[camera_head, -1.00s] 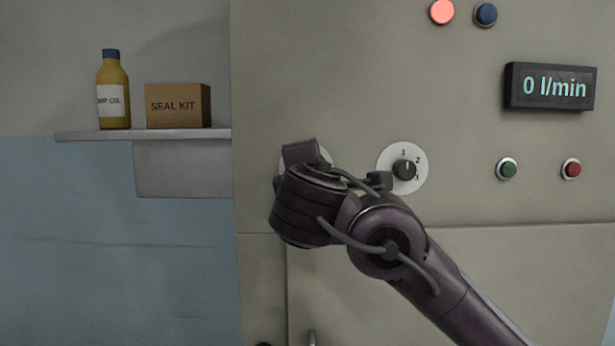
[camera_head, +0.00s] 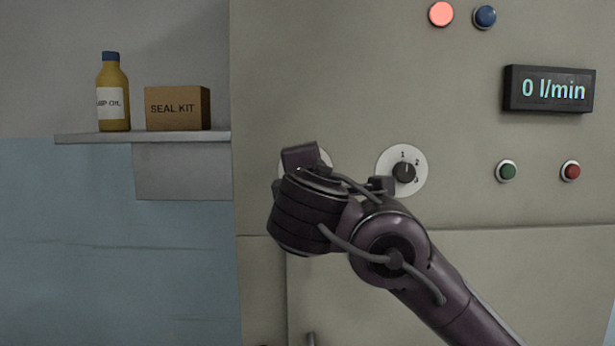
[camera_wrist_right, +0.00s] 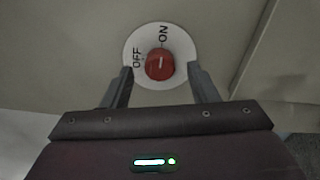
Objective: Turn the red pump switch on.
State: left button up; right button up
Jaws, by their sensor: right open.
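The red pump switch (camera_wrist_right: 159,67) is a round red knob on a white dial (camera_wrist_right: 181,47) marked OFF and ON in the right wrist view. The white line on the knob points up in that picture, toward the ON mark. My right gripper (camera_wrist_right: 160,72) is open, its two fingers on either side of the knob, with visible gaps between them and it. In the head view my right wrist hides the knob; only part of its white dial (camera_head: 325,158) shows. My left gripper is not in view.
A black selector knob (camera_head: 404,173) numbered 1 to 3 is close to my right arm. The display (camera_head: 549,89) reads 0 l/min. A lit red lamp (camera_head: 441,14), a dark blue lamp (camera_head: 485,16), and green (camera_head: 506,171) and red (camera_head: 570,171) buttons are on the panel. A shelf (camera_head: 90,138) holds a bottle and box.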

jog(key=s, duration=0.6)
jog(key=shift+s, duration=0.4)
